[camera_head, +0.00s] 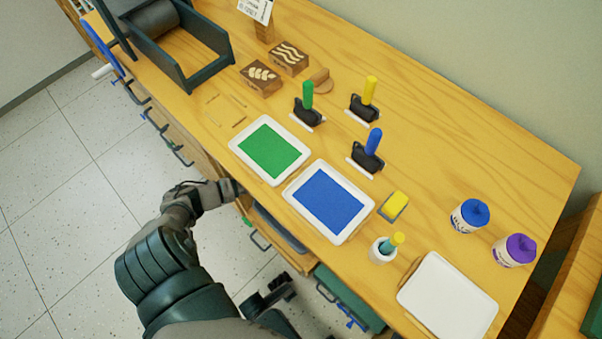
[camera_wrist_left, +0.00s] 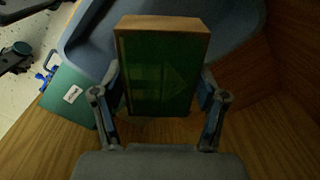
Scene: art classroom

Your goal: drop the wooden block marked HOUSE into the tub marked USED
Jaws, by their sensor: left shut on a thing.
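In the left wrist view my left gripper (camera_wrist_left: 162,80) is shut on a wooden block (camera_wrist_left: 165,25) with a green-inked face. A faint house- or arrow-like shape shows on that face. The block is upright in front of a blue-grey tub (camera_wrist_left: 240,22), overlapping it in the picture; the gap between them cannot be judged. No USED mark is readable. In the head view the tub (camera_head: 278,229) shows partly below the table's front edge, in an open drawer. My left arm reaches under that edge, hiding the hand and block. My right gripper is not in view.
On the table (camera_head: 480,170) are a green ink pad (camera_head: 268,150), a blue ink pad (camera_head: 327,201), two carved blocks (camera_head: 261,79), several rollers, paint jars (camera_head: 469,216) and a white tray (camera_head: 447,296). A green drawer front (camera_wrist_left: 75,98) is left of the gripper; wooden walls are right.

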